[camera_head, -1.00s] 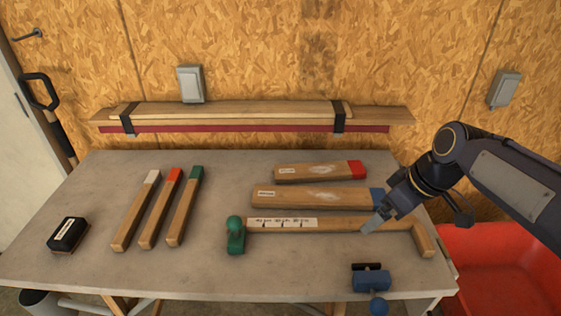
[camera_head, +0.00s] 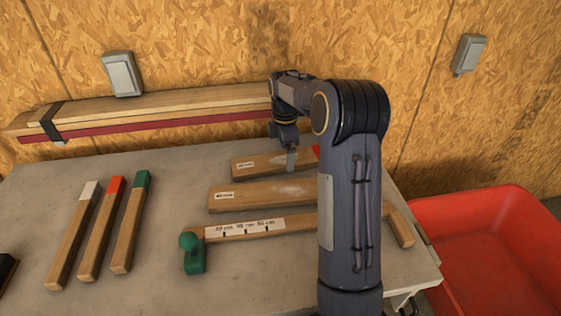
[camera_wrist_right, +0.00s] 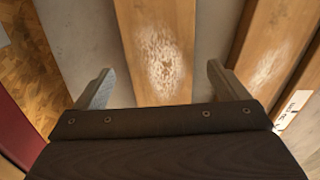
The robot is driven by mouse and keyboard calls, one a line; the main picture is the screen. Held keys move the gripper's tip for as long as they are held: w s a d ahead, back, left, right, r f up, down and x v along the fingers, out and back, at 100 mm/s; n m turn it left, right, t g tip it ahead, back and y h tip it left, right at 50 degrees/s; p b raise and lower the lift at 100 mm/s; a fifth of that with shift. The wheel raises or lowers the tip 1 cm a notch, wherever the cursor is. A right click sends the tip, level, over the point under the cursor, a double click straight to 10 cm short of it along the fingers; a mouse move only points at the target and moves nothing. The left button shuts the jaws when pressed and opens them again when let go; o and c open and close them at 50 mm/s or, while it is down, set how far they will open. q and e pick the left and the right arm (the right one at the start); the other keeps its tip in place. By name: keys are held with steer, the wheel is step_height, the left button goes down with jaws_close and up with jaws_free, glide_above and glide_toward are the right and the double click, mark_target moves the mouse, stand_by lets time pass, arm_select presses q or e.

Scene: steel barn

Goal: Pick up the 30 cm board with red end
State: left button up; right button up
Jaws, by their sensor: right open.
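The wooden board with the red end (camera_head: 255,163) lies flat at the back of the bench, with a small label I cannot read. Its red end shows partly behind my right arm. My right gripper (camera_head: 291,163) points down over this board near the red end. In the right wrist view the board (camera_wrist_right: 160,40), with a pale worn patch, lies between the two spread fingers of my open gripper (camera_wrist_right: 157,88). I see no contact between the fingers and the board. My left gripper is not in view.
A second labelled board (camera_head: 255,194) lies just in front, then a measuring strip (camera_head: 275,228) with a green stop (camera_head: 193,254). Sticks with white, orange-red and green ends (camera_head: 101,228) lie left. Planks (camera_head: 160,113) are strapped along the wall. A red bin (camera_head: 480,260) stands right.

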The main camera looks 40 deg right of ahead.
step_height(320, 180, down, 2)
steer(key=shift+f, duration=0.2)
steer(key=c, duration=1.2)
steer(key=shift+r, duration=0.2)
